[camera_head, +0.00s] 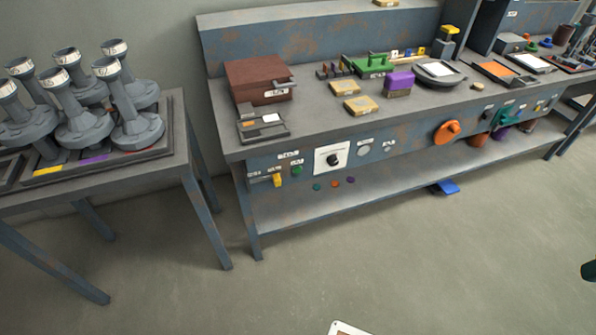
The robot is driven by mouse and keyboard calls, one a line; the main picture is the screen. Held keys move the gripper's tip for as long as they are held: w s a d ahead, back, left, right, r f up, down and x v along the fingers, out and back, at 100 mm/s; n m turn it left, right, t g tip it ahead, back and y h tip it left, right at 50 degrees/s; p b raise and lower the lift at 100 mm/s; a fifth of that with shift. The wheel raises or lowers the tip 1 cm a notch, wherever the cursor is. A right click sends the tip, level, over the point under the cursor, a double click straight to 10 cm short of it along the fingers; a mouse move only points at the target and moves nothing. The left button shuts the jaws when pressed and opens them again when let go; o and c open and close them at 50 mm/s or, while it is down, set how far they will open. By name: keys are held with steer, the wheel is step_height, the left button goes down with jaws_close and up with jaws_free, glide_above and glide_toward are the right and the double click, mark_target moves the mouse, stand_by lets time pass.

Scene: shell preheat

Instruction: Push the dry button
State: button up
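The blue-grey front panel (400,150) of the long workbench carries the controls. At its left end are a yellow lever or switch (277,180) and a green button (297,171), each near a small white label. To their right is a black dial (333,160) on a white plate. Below sit small round buttons: teal (317,187), orange (335,184) and purple (351,180). The labels are too small to read, so I cannot tell which control is the dry button. My gripper is not in view, and nothing touches these controls.
A side table (110,177) at left holds several grey funnel-like pieces. The benchtop bears a brown box (258,80), a purple block (398,83) and a dark pan (440,75). Floor before the bench is mostly clear.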

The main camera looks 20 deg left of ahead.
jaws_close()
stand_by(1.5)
